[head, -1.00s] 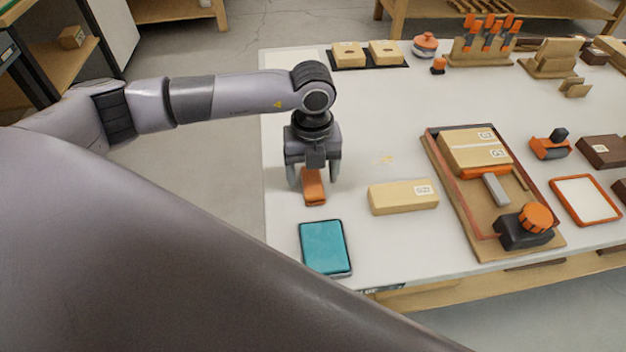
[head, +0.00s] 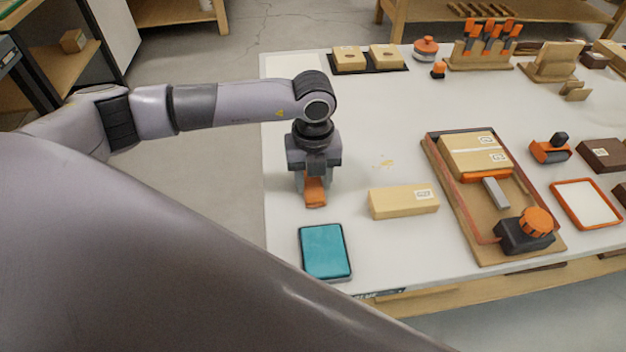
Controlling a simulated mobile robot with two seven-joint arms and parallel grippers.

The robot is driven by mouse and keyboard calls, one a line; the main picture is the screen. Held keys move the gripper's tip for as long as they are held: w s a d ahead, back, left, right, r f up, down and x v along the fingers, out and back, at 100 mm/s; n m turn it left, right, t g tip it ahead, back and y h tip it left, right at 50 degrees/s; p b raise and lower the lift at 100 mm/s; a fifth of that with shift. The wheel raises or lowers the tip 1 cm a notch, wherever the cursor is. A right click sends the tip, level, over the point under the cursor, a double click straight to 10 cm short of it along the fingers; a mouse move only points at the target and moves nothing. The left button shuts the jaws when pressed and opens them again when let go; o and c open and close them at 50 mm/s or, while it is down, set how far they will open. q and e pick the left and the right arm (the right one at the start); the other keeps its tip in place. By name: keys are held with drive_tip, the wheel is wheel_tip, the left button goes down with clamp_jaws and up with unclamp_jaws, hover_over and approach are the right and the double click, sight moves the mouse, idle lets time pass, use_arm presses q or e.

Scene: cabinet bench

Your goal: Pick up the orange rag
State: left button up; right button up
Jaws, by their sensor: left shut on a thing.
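The orange rag (head: 315,194) is a small folded orange piece near the left edge of the white bench top. My left gripper (head: 314,188) points down over it and is shut on it, with fingers at its left and right sides. The upper end of the rag is hidden under the gripper. I cannot tell whether the rag touches the bench. My right gripper is not in view.
A teal case (head: 325,251) lies in front of the rag, and a tan box (head: 403,202) lies to its right. A wooden tray (head: 436,170) with a box and an orange-knobbed tool is further right. The bench (head: 345,110) is clear behind the gripper.

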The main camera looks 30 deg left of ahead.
sight(313, 182)
use_arm(q)
wheel_tip(313, 182, up, 20)
drive_tip(key=shift+f, duration=0.25)
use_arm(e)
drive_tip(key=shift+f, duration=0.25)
